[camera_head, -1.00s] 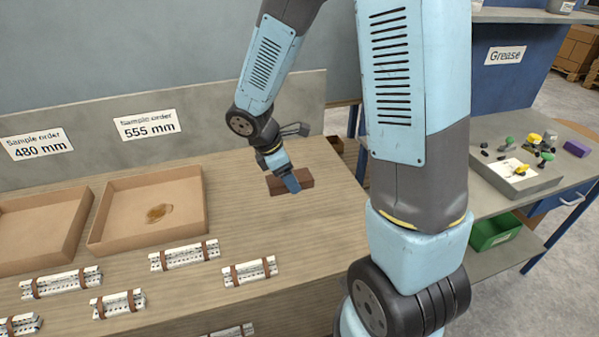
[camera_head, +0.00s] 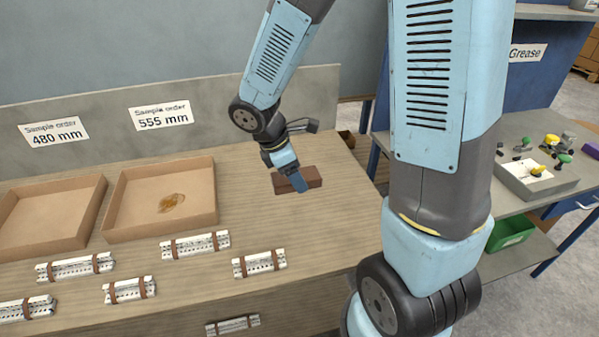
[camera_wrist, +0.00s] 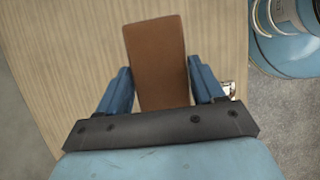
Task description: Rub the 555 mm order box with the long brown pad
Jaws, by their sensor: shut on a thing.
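The long brown pad (camera_head: 312,177) is at the right part of the wooden table. My gripper (camera_head: 297,184) is shut on it, with a blue finger over its near side. In the wrist view the brown pad (camera_wrist: 158,62) lies between the two blue fingers of my gripper (camera_wrist: 160,88) and sticks out beyond them. I cannot tell whether the pad touches the table. The 555 mm order box (camera_head: 207,222) is an open, shallow cardboard tray left of my gripper, under the "Sample order 555 mm" sign (camera_head: 161,116). A yellow-brown stain (camera_head: 171,203) lies on its floor.
The 480 mm box (camera_head: 82,238) stands left of the 555 mm box. Several white strip bundles with brown bands (camera_head: 195,244) lie in front. The table (camera_head: 255,210) is bare between box and pad. A grey tray (camera_head: 537,190) stands on the right bench.

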